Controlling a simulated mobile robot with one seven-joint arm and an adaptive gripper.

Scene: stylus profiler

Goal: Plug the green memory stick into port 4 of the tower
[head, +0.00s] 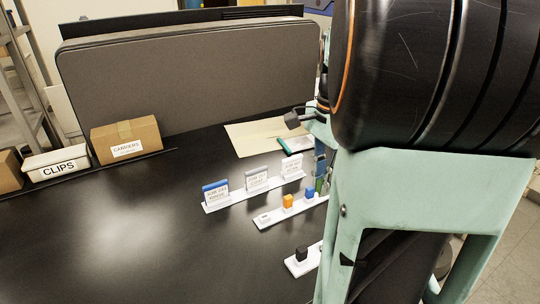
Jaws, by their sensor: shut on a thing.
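The green memory stick (320,185) shows as a small green piece at the right end of a white strip (270,221), just left of my arm. My gripper (320,174) is mostly hidden by my own arm; its visible part comes down over the green stick and is shut on it. I cannot tell whether the stick still touches the strip. An orange stick (287,201) and a blue stick (309,193) stand upright on the same strip. I cannot make out the tower or its port 4 in this view.
A white rack (240,199) holds several labelled cards behind the strip. Nearer, another white strip (296,267) carries a black piece (301,254). A cardboard box (126,139) and a CLIPS box (56,163) stand at left. A grey panel (190,75) stands behind. The table's left middle is clear.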

